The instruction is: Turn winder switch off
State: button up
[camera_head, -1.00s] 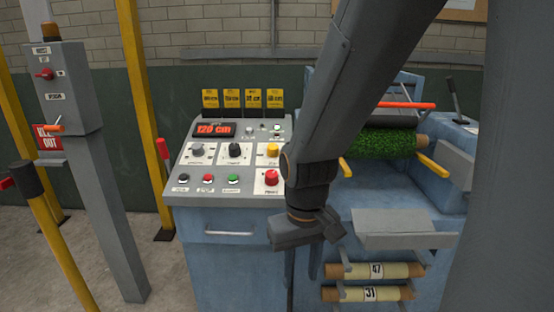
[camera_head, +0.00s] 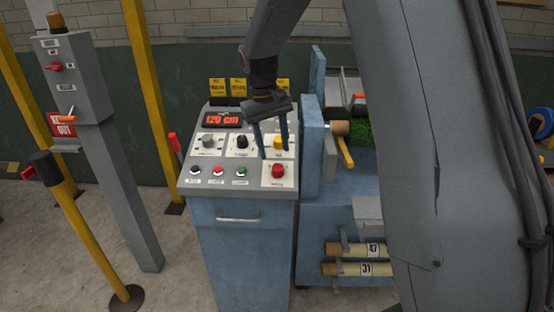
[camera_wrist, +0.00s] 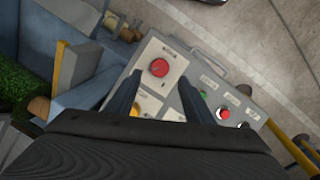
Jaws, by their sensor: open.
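My gripper (camera_head: 273,154) is open and empty, pointing down over the right part of the control panel (camera_head: 209,183). In the wrist view its two fingers (camera_wrist: 158,105) frame the space just beside a red knob (camera_wrist: 159,68); contact cannot be told. That red knob (camera_head: 278,170) also shows in the head view, with a yellow knob (camera_head: 279,143) behind it, partly hidden by a finger. A black knob (camera_head: 242,142) and a grey knob (camera_head: 208,141) sit to the left. The labels are too small to tell which control is the winder switch.
Push buttons (camera_head: 218,171) line the panel's front, and a red display (camera_head: 221,120) reads 120 cm. A grey post box (camera_head: 75,90) with a red switch (camera_head: 54,66) stands left. Yellow posts (camera_head: 150,80) stand nearby. The turf roll (camera_head: 360,132) is right of the panel.

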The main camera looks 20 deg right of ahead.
aim_at(277, 166)
jog(key=f, duration=0.2)
jog(key=f+p, duration=0.1)
jog(key=f, duration=0.1)
jog(key=d+f, duration=0.1)
jog(key=f, duration=0.1)
jog(key=shift+f+p, duration=0.2)
jog(key=shift+p, duration=0.15)
jog(key=c, duration=1)
jog(key=shift+c, duration=0.2)
